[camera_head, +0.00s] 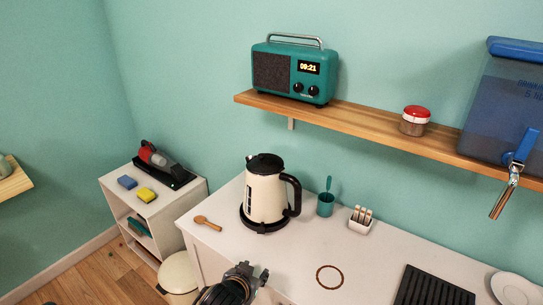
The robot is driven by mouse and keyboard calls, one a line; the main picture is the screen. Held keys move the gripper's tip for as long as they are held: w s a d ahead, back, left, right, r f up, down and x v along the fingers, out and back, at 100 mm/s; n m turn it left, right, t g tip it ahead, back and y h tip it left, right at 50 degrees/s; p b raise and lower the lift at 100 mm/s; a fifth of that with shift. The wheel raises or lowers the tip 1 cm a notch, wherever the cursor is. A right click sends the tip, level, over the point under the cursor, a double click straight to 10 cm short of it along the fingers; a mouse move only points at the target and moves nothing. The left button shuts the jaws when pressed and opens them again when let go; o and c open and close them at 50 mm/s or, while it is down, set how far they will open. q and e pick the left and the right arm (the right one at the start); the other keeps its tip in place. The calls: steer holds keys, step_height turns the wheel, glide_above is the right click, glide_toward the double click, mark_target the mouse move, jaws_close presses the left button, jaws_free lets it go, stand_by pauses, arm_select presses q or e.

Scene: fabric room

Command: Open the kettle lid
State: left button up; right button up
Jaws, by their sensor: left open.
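A cream kettle (264,198) with a black handle on its right side stands upright on a black base on the white counter. Its black lid (265,163) sits on top and looks closed. My left gripper (252,270) is open and empty, in front of the kettle and lower in the picture, apart from it. My right gripper is not in view.
On the white counter (285,255) are a wooden spoon (207,223), a teal cup (325,204), a small white rack (361,219), a brown ring (330,276) and a black grill (432,289). A wooden shelf (360,128) with a teal radio (293,72) hangs above.

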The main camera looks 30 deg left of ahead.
arm_select(q)
steer(key=w+a+r+n+t+y, duration=0.1)
steer(key=w+a+r+t, duration=0.15)
steer(key=w+r, duration=0.3)
steer(key=w+a+r+n+t+y, duration=0.1)
steer(key=w+a+r+t, duration=0.1)
steer(key=w+a+r, duration=0.3)
steer(key=t, duration=0.3)
glide_toward(261, 158)
steer(key=shift+y, duration=0.4)
steer(key=p+x, duration=0.3)
steer(key=x, duration=0.8)
steer(key=shift+w+d, duration=0.1)
steer(key=shift+w, duration=0.05)
steer(key=shift+c, duration=0.3)
steer(key=shift+f, duration=0.1)
jaws_close()
